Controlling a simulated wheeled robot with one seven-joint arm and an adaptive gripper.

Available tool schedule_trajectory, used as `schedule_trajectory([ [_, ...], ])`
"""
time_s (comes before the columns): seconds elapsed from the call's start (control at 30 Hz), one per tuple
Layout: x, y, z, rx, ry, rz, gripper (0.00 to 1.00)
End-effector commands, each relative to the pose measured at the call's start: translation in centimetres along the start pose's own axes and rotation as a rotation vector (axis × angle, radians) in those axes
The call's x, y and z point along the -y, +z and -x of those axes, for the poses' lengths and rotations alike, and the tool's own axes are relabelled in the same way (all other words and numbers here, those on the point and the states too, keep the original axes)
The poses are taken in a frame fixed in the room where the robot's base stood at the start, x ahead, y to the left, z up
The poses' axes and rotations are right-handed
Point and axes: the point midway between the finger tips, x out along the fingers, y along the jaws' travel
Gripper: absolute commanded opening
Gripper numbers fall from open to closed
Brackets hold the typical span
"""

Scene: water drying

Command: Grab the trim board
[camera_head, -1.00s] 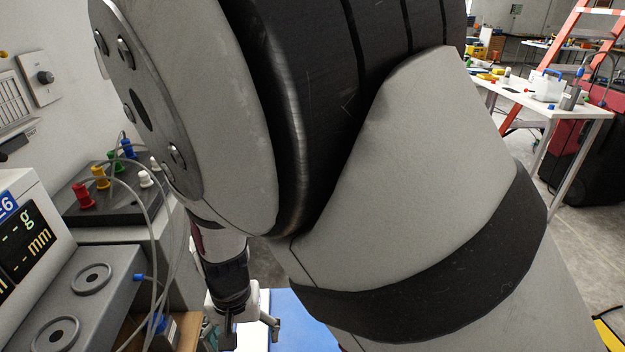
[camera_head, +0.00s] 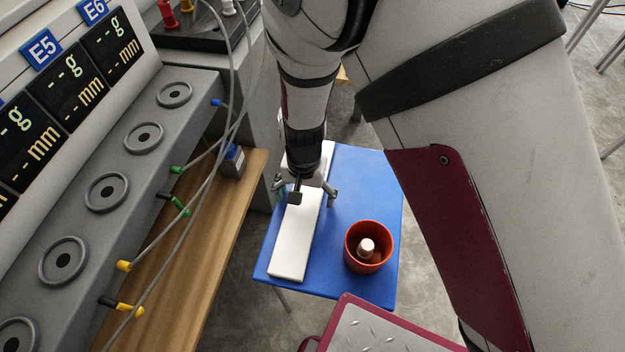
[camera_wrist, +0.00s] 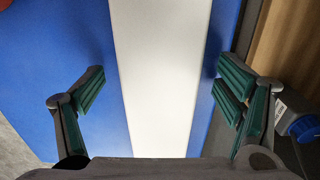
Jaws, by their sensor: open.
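The trim board is a long white board (camera_head: 295,240) lying flat on a blue table (camera_head: 345,185) in the head view. In the wrist view the white board (camera_wrist: 160,70) runs up the middle of the picture, over the blue surface. My gripper (camera_head: 308,195) is over the board, partly hiding its middle and far part. In the wrist view my gripper (camera_wrist: 160,95) is open, with one green-padded finger on each side of the board. Both fingers are apart from the board's edges. I cannot tell how high the fingertips are.
An orange-red cup (camera_head: 368,247) with a pale object inside stands on the table right of the board. A wooden bench (camera_head: 180,260) with a grey device (camera_head: 110,185), hoses and displays is at the left. My arm fills the upper right.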

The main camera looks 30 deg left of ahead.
Motion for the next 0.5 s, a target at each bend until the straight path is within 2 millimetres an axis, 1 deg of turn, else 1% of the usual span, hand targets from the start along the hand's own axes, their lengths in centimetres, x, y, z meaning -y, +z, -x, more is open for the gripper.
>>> schedule_trajectory([
  [0.07, 0.02, 0.00, 0.08, 0.000, 0.000, 0.000, 0.86],
  [0.1, 0.01, 0.00, 0.08, 0.000, 0.000, 0.000, 0.84],
  [0.17, 0.01, 0.00, 0.09, 0.000, 0.000, 0.000, 0.70],
  [0.2, 0.01, 0.00, 0.09, 0.000, 0.000, 0.000, 0.61],
  [0.27, 0.01, 0.00, 0.09, 0.000, 0.000, 0.000, 0.47],
  [0.3, 0.00, 0.01, 0.09, 0.000, 0.000, 0.000, 0.38],
  [0.37, 0.00, 0.01, 0.09, 0.000, 0.000, 0.000, 0.25],
  [0.5, 0.01, -0.01, 0.11, 0.000, 0.000, 0.000, 0.24],
])
